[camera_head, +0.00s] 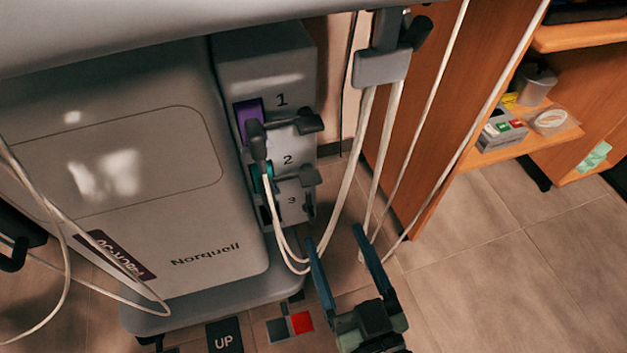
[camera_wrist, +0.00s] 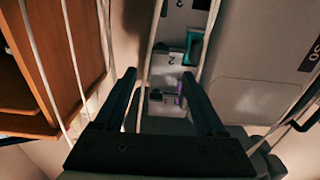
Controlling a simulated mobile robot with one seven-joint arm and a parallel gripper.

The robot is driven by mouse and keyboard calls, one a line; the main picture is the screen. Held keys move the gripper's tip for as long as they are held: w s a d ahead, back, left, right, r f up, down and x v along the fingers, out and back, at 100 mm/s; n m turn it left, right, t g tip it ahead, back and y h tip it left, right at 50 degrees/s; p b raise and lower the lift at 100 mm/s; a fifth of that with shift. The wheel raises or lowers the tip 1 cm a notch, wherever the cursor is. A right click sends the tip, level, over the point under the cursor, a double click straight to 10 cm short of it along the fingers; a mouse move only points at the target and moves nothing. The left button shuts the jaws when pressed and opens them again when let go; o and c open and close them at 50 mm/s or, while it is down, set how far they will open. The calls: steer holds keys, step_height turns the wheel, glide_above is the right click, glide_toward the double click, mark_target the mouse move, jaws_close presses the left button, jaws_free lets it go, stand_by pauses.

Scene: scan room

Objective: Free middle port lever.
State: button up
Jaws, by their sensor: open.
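The middle port block, marked 2 (camera_head: 288,160), sits on the side of the grey Norquell machine between ports 1 and 3. Its teal panel (camera_head: 258,180) is partly hidden behind a dark probe or plug head (camera_head: 256,142) and its pale cables. A dark lever (camera_head: 308,122) sticks out to the right at the edge between blocks 1 and 2; I cannot tell surely which port it belongs to. My gripper (camera_head: 335,238) is open and empty, below and right of the ports. In the wrist view, the teal panel (camera_wrist: 193,47) shows beyond the open fingers (camera_wrist: 159,74).
Port 1 has a purple panel (camera_head: 248,112); port 3 (camera_head: 291,199) is lowest. Pale cables (camera_head: 362,150) hang from a grey holder (camera_head: 381,68) close to the right of the ports. A wooden cabinet (camera_head: 420,130) stands farther right. Floor (camera_head: 500,260) is open at lower right.

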mark_target(313, 183)
steer(key=x, duration=1)
jaws_close()
